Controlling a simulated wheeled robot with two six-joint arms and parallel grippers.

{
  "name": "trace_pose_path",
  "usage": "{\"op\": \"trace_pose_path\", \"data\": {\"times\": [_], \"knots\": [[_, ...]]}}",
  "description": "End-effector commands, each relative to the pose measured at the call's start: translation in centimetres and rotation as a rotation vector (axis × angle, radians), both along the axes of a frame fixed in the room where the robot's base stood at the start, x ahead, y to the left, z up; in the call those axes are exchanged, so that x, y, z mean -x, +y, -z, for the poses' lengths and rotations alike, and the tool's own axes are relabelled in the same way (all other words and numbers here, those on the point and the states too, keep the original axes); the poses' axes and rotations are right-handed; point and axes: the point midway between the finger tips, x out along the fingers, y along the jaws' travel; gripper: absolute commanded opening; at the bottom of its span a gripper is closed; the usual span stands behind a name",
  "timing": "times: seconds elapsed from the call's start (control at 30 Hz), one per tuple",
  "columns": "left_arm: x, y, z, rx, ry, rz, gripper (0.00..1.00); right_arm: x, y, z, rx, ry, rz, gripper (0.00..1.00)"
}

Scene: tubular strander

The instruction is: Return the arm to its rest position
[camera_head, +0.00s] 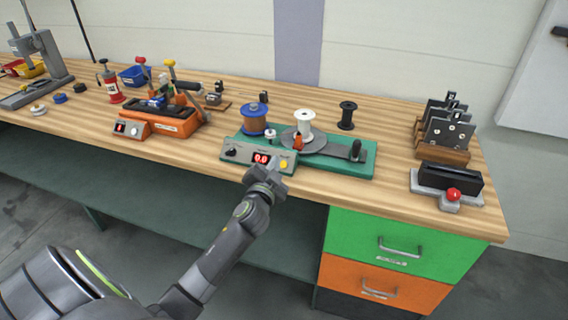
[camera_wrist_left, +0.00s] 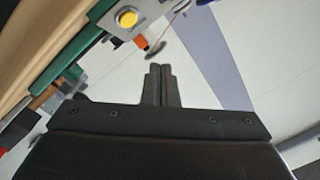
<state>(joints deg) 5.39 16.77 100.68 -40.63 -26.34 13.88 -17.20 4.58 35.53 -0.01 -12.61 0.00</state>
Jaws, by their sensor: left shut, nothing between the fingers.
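My left arm reaches up from the bottom of the head view. Its gripper (camera_head: 266,178) is at the front edge of the workbench, just in front of the green winding machine (camera_head: 345,162). In the left wrist view the two fingers (camera_wrist_left: 158,84) are together and hold nothing. The machine's yellow button (camera_head: 284,164) shows beside the red display; it also shows in the left wrist view (camera_wrist_left: 127,18), left of the fingers. My right gripper is not seen.
The wooden bench (camera_head: 215,150) carries an orange-based device (camera_head: 165,123) at left, a black spool (camera_head: 347,115), and a black holder with a red knob (camera_head: 450,183) at right. Green (camera_head: 400,228) and orange drawers sit below. The floor at lower left is clear.

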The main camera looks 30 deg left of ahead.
Motion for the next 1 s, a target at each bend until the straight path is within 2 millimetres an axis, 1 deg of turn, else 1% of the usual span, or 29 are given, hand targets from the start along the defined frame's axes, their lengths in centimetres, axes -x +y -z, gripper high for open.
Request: {"op": "trace_pose_path", "data": {"times": [0.27, 0.37, 0.43, 0.47, 0.57, 0.6, 0.67, 0.7, 0.8, 0.87, 0.9, 0.97, 1.0], "knots": [[0.1, 0.0, 0.1, 0.003, 0.002, -0.003, 0.0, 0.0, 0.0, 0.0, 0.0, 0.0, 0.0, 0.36], [1.3, 0.2, 1.0, 0.034, 0.03, -0.027, 0.0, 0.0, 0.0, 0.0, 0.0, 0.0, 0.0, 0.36], [3.2, 0.5, 2.3, 0.085, 0.077, -0.065, 0.0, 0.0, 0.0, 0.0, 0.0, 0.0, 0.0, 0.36], [4.4, 0.7, 3.2, 0.113, 0.107, -0.087, 0.0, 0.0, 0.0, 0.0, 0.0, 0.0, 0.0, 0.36], [9.3, 0.8, 6.2, 0.229, 0.235, -0.167, 0.0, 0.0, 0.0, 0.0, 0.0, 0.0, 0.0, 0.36], [11.5, 0.6, 7.5, 0.282, 0.296, -0.198, 0.0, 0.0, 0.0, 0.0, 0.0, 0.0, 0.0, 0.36], [14.9, 0.2, 9.1, 0.353, 0.391, -0.237, 0.0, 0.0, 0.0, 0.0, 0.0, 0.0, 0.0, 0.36], [17.1, -0.3, 10.0, 0.397, 0.454, -0.257, 0.0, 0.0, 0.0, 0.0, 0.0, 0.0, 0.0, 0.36], [22.0, -1.5, 11.7, 0.486, 0.594, -0.293, 0.0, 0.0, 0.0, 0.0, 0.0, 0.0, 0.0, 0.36], [24.3, -2.4, 12.3, 0.528, 0.665, -0.304, 0.0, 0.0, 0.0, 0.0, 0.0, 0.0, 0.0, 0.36], [25.8, -2.9, 12.6, 0.553, 0.709, -0.31, 0.0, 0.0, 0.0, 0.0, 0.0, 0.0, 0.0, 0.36], [27.8, -3.6, 12.9, 0.583, 0.769, -0.316, 0.0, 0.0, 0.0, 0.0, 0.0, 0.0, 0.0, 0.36], [29.1, -4.1, 13.0, 0.604, 0.808, -0.319, 0.0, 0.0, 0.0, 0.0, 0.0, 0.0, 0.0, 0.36]]}}
